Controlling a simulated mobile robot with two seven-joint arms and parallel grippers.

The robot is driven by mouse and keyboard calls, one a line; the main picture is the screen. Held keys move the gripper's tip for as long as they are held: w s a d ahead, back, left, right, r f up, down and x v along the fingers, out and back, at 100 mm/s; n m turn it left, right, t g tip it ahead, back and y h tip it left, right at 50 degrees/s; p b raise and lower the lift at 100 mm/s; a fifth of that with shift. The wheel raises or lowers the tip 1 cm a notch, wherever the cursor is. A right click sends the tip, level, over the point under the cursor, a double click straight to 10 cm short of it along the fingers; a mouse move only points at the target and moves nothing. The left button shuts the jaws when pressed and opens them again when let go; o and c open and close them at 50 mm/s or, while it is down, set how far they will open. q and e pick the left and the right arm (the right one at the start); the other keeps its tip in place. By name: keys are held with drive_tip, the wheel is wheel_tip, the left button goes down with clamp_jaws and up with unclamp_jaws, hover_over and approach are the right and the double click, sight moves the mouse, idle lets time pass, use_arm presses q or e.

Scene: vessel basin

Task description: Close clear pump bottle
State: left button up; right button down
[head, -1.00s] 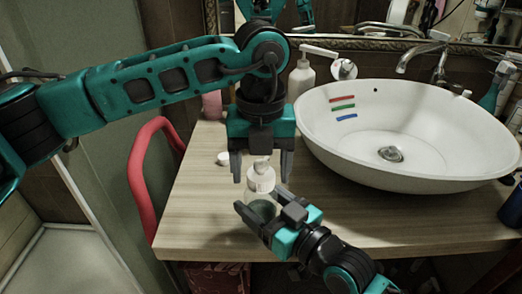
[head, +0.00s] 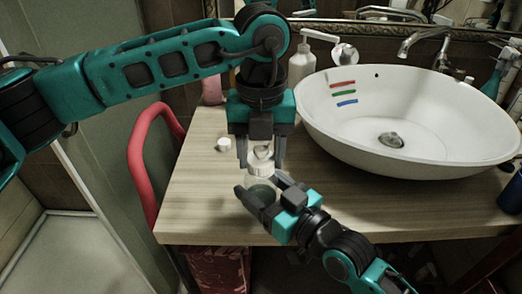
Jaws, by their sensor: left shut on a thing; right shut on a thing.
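The clear pump bottle (head: 262,192) stands near the front left of the wooden counter, and it looks greenish and see-through. Its white pump top (head: 261,170) is directly above the bottle's mouth. I cannot tell whether it is seated or just resting there. My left gripper (head: 261,164) points down from above and is shut on the pump top, a finger on each side. My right gripper (head: 260,190) reaches in from the lower right and is shut on the bottle's body, hiding part of it.
A white basin (head: 410,150) with three coloured stripes fills the counter's right side. A white pump dispenser (head: 301,66) stands behind. A small white cap (head: 224,144) lies on the counter (head: 195,200) to the left. A red curved rail (head: 140,160) stands beside the counter.

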use_arm(q)
drive_tip(key=m, duration=0.5)
drive_tip(key=shift+m, duration=0.3)
drive_tip(key=m, duration=0.5)
drive_tip(key=shift+m, duration=0.3)
drive_tip(key=m, duration=1)
drive_tip(key=o, duration=1.2)
drive_tip(key=shift+f, duration=0.1)
drive_tip(key=shift+o, duration=0.2)
wheel_tip(320, 180, up, 12)
